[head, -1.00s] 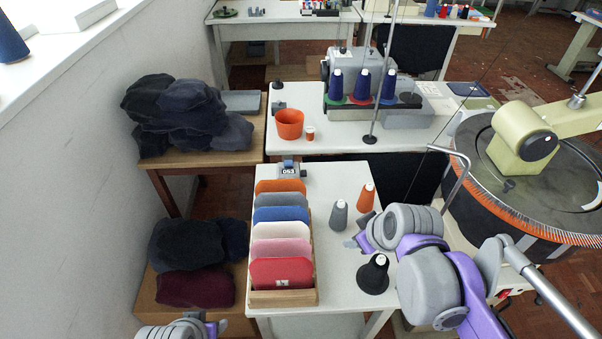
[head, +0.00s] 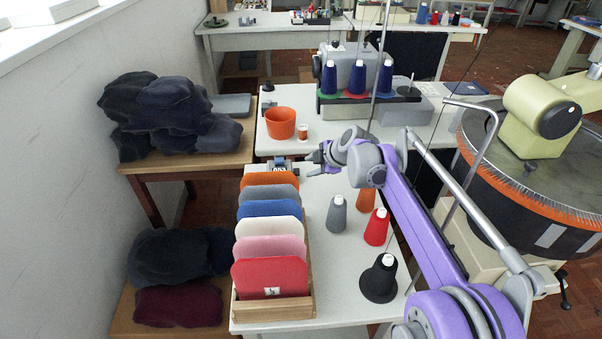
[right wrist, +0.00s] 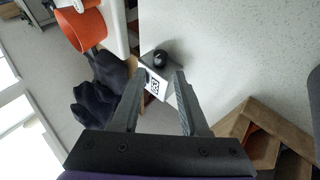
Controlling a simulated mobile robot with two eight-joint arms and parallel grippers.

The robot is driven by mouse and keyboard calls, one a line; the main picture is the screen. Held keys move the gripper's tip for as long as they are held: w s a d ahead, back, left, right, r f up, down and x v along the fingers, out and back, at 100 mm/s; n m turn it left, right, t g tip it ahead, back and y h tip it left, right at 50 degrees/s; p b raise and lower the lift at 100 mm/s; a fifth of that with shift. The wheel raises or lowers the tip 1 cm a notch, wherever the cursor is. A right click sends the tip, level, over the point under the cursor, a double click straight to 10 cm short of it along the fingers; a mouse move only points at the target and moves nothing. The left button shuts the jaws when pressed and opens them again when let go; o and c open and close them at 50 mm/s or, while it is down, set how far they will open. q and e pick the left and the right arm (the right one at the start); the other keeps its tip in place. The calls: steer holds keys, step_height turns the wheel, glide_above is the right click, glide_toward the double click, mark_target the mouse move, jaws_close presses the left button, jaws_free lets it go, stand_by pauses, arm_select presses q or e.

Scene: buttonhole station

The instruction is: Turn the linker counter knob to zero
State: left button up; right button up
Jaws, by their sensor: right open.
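The linker counter (head: 279,167) is a small grey box on the near white table, behind the rack of coloured panels. Its white face with dark digits is partly covered in the head view and too small to read surely. In the right wrist view the counter (right wrist: 153,86) lies between my finger tips, with a round black knob (right wrist: 161,59) on its side. My right gripper (head: 314,161) is open, just right of the counter in the head view; it also shows in the right wrist view (right wrist: 160,73). I cannot tell if it touches the knob. My left gripper is out of view.
The wooden rack (head: 272,311) of coloured panels stands in front of the counter. Grey (head: 338,215), red (head: 376,228) and black (head: 379,280) cones stand to the right, under my right arm. An orange tub (head: 281,123) is on the table behind.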

steer(key=b+x, duration=0.1)
steer(key=x, duration=0.6)
steer(key=shift+w+f, duration=0.1)
steer(key=shift+f, duration=0.1)
jaws_close()
